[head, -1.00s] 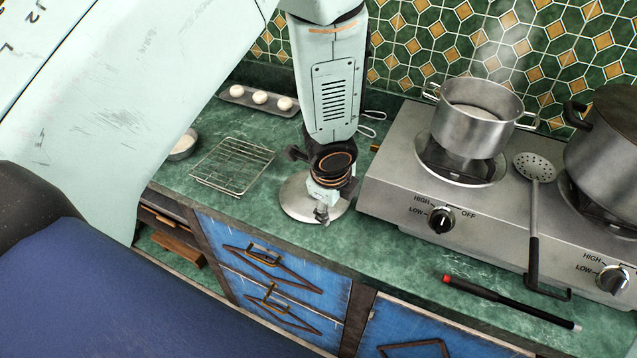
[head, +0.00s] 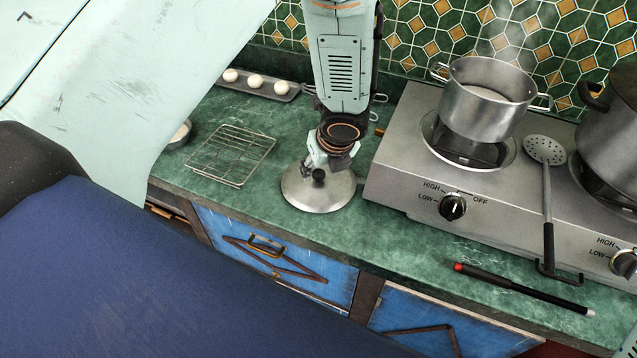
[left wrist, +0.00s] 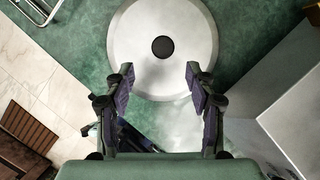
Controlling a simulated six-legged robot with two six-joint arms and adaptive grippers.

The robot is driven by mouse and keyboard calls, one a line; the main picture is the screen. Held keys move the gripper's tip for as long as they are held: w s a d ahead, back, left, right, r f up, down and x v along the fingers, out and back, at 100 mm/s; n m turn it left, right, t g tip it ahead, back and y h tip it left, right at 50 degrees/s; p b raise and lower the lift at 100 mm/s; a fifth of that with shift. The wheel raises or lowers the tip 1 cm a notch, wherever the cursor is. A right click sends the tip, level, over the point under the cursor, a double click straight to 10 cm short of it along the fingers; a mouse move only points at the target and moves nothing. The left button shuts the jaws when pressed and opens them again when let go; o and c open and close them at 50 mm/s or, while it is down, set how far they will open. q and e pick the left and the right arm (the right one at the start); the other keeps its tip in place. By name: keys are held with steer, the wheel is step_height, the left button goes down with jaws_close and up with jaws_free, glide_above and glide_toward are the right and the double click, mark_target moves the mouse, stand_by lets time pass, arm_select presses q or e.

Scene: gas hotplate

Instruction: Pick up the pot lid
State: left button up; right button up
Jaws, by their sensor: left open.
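The pot lid (head: 330,194) is a round, silvery metal disc with a black knob (head: 318,176). It lies on the green counter, left of the hotplate. In the left wrist view the lid (left wrist: 190,70) is at the top centre, with its knob (left wrist: 162,47) beyond the fingertips. My left gripper (head: 323,160) hangs just above the lid in the head view and hides part of its far side. In the wrist view the left gripper (left wrist: 158,78) is open, its two fingers wide apart with nothing between them. My right gripper is out of view.
The steel gas hotplate (head: 395,180) stands close on the right, bearing a steaming pot (head: 483,115). A skimmer (head: 548,200) and a black rod (head: 525,289) lie further right. A wire rack (head: 230,155) and a tray of white balls (head: 270,90) are left.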

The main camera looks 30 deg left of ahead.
mark_target(319, 173)
arm_select(q)
steer(key=x, duration=0.2)
steer(key=w+x, duration=0.1)
steer(key=x, duration=0.2)
steer(key=shift+w+a+b, duration=0.1)
steer(key=shift+a+b, duration=0.15)
steer(key=shift+b, duration=0.1)
steer(key=shift+r, duration=0.1)
steer(key=shift+a, duration=0.1)
steer(key=shift+c, duration=0.8)
steer(key=c, duration=0.6)
jaws_close()
